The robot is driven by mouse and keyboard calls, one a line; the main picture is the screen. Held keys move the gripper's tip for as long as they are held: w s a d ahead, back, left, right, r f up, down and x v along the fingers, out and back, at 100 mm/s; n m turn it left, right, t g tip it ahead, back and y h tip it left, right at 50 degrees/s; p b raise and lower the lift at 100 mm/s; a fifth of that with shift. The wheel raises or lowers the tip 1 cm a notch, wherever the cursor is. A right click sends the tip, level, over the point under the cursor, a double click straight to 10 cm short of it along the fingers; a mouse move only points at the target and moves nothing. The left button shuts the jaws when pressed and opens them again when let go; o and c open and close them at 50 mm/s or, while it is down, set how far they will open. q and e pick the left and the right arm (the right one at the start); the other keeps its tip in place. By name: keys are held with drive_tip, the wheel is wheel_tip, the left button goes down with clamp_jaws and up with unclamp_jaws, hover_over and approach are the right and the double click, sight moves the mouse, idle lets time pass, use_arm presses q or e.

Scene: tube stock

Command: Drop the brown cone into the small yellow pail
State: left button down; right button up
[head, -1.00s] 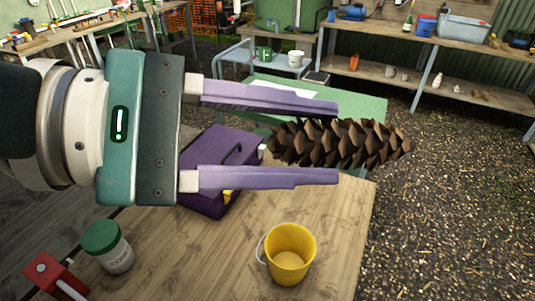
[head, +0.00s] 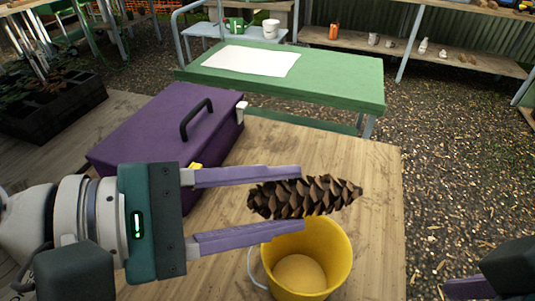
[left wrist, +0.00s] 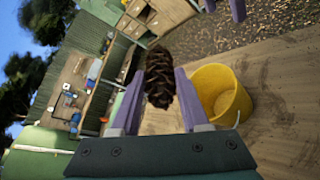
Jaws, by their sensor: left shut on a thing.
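The brown cone (head: 320,197) is a scaly pine cone lying level between the purple fingers of my left gripper (head: 301,200). The gripper is shut on it, and its tip points right. It also shows in the left wrist view (left wrist: 158,82). The small yellow pail (head: 325,245) stands on the wooden table, just below the cone in the head view. The cone hides part of its far rim. In the left wrist view the pail (left wrist: 241,103) is to the right of the cone, with its opening clear. My right gripper (head: 470,289) shows only partly at the lower right.
A purple toolbox (head: 165,130) with a black handle stands on the wooden table (head: 375,200) behind my left gripper. A green table (head: 340,80) with a white sheet (head: 245,60) stands beyond. Shelves (head: 450,52) with small items are at the back. Wood-chip ground lies right.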

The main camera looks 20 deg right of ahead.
use_arm(q)
wheel_tip(320, 180, down, 5)
drive_tip(key=b, duration=0.5)
drive_tip(key=shift+c, duration=1.6)
unclamp_jaws()
drive_tip(key=v, duration=1)
drive_tip(key=shift+s+p, duration=0.15)
drive_tip(key=shift+p, duration=0.15)
